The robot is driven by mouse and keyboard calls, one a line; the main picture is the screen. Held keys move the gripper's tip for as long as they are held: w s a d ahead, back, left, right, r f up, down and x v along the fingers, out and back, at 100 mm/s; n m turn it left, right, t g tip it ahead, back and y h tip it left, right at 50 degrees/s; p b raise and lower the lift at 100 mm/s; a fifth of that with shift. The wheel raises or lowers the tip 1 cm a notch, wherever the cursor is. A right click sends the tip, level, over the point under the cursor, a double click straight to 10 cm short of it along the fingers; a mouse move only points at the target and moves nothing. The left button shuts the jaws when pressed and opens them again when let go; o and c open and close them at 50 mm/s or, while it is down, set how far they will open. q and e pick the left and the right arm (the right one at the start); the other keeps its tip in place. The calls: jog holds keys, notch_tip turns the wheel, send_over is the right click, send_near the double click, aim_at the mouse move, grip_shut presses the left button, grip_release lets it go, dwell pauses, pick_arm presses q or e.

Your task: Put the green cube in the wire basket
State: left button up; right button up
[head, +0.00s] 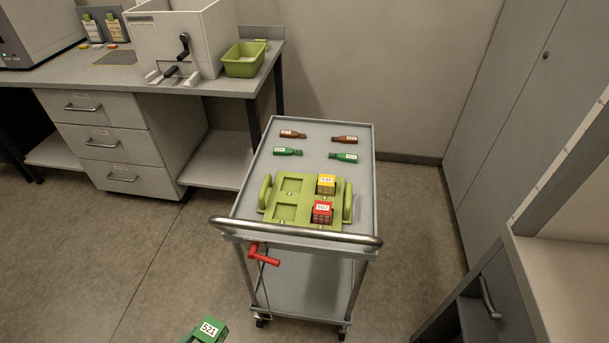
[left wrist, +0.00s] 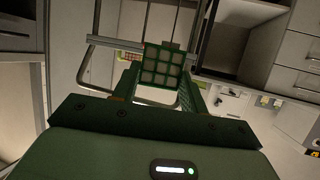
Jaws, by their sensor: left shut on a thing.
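In the head view the cube shows at the bottom edge (head: 210,328), with a white label reading 521, held in front of and below the cart. Most of the left gripper is cut off there. My right gripper is in neither view. I cannot make out a wire basket in either view.
A grey cart (head: 312,130) carries a green tray (head: 284,212) with a yellow cube (head: 326,184) and a red cube (head: 322,212), plus several small bottles. A red crank (head: 262,256) hangs at its front. A counter (head: 215,87) holds a green bin (head: 244,60). Open floor lies left of the cart.

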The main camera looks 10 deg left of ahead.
pick_arm(q)
jog(key=w+a+r+n+y, duration=0.4)
jog(key=w+r, duration=0.6)
jog(key=w+a+r+n+y, duration=0.3)
jog(key=w+a+r+y, duration=0.1)
jog(key=w+r, duration=0.7)
notch_tip(320, 180, up, 15)
jog(key=w+d+m+h, duration=0.2)
jog(key=d, duration=0.1)
jog(key=d+m+h, duration=0.1)
jog(key=d, duration=0.6)
jog(key=shift+s+d+r+t+h, duration=0.2)
jog(key=shift+d+r+t+h, duration=0.15)
jog(key=shift+t+h, duration=0.05)
jog(key=shift+f, duration=0.1)
